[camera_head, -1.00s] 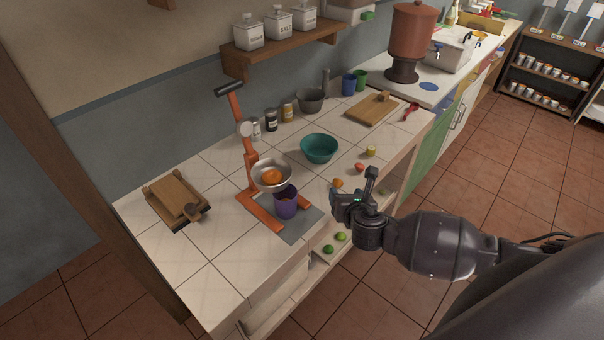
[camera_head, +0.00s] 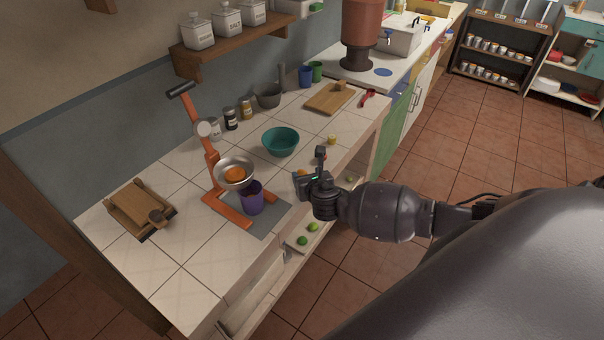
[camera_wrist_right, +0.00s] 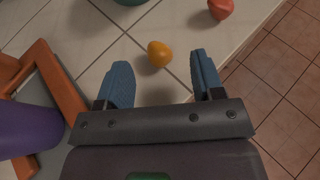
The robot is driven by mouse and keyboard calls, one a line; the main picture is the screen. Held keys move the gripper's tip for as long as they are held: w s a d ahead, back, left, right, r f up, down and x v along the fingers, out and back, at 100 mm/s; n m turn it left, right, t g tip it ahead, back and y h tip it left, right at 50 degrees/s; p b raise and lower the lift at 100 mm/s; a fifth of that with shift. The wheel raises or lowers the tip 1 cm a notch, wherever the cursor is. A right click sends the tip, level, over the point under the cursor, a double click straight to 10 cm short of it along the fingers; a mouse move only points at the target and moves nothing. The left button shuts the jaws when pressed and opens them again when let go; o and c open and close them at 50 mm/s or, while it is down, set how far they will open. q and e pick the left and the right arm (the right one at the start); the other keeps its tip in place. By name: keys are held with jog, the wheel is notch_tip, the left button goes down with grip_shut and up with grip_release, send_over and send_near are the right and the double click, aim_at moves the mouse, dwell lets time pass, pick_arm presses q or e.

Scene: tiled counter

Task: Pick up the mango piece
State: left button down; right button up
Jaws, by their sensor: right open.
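The orange-yellow piece, which I take for the mango piece (camera_wrist_right: 159,53), lies on the tiled counter (camera_wrist_right: 160,22). In the right wrist view it appears between and slightly beyond the two blue fingertips, with bare space on both sides. My right gripper (camera_head: 310,172) is open and empty over the counter's front edge. In the head view the mango piece (camera_head: 302,173) shows just beside the gripper, partly hidden by it. My left gripper is not in view.
A red piece (camera_wrist_right: 221,8) lies farther back. An orange juicer stand (camera_head: 209,162) and a purple cup (camera_head: 252,198) stand left of my right gripper. A teal bowl (camera_head: 281,142) is behind. A yellow piece (camera_head: 332,140) lies farther right.

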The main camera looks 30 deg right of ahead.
aim_at(302, 171)
jog(key=shift+x, duration=1.9)
jog(key=shift+w+a, duration=0.1)
jog(key=shift+a, duration=0.05)
jog(key=shift+c, duration=0.2)
jog(key=c, duration=0.9)
